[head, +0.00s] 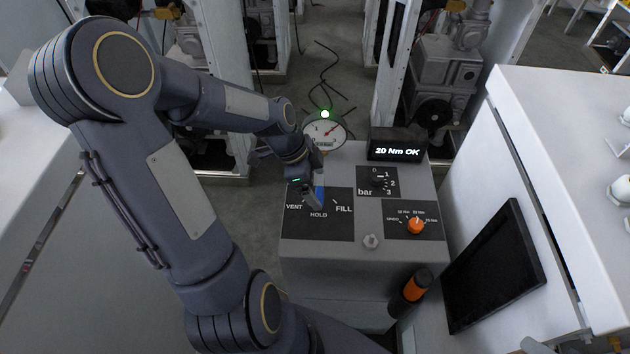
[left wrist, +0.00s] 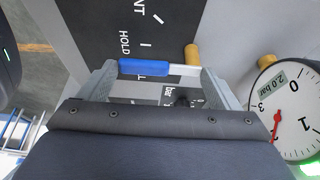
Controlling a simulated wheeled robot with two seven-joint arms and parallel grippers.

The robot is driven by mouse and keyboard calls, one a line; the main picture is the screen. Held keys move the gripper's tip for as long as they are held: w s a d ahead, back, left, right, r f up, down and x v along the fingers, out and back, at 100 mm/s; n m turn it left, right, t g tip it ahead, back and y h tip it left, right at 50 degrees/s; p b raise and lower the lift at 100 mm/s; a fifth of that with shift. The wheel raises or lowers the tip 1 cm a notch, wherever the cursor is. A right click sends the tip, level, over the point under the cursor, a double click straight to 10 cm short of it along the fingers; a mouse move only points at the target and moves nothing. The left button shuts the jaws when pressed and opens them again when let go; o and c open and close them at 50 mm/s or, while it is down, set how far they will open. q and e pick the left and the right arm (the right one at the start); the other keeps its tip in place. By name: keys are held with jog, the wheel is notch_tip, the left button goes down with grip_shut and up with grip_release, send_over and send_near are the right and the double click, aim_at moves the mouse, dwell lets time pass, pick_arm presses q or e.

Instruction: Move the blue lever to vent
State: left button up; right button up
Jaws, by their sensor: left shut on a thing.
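The blue lever (head: 319,191) stands over the black plate marked VENT, HOLD and FILL (head: 335,230) on the grey panel. My left gripper (head: 312,194) is shut on the lever and hides part of it in the head view. In the left wrist view, the blue handle and its pale shaft (left wrist: 145,68) lie between the two fingers. There the handle is beside the HOLD word and partly covers the word ending in LL. The exact lever setting cannot be told. My right gripper is not in view.
A round gauge (head: 322,132) with a lit green lamp stands behind the panel. A display (head: 397,149) reads 20 Nm OK. An orange knob (head: 416,225) and a bar scale (head: 378,182) are to the right. An orange-black tool (head: 414,288) stands at the panel's front right.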

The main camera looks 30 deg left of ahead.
pick_arm(q)
jog(key=c, duration=0.4)
jog(key=shift+o, duration=0.2)
jog(key=m, duration=0.1)
jog(key=a+m+g, duration=0.1)
jog(key=m, duration=0.1)
jog(key=shift+a+m+h+b, duration=0.15)
jog(key=shift+m+h+b, duration=0.15)
jog(key=shift+b, duration=0.1)
jog(key=shift+w+a+m+g, duration=0.1)
jog(key=shift+a+m+g, duration=0.2)
jog(key=shift+m, duration=0.4)
jog(key=shift+a+m+g, duration=0.15)
jog(key=shift+m+g, duration=0.2)
jog(key=shift+m, duration=0.35)
jog(key=shift+w+a+m+g, duration=0.1)
jog(key=shift+a+m+g, duration=0.2)
jog(key=shift+m, duration=0.4)
jog(key=o, duration=1.3)
jog(key=shift+c, duration=0.2)
jog(key=v, duration=0.7)
jog(key=shift+r, duration=0.4)
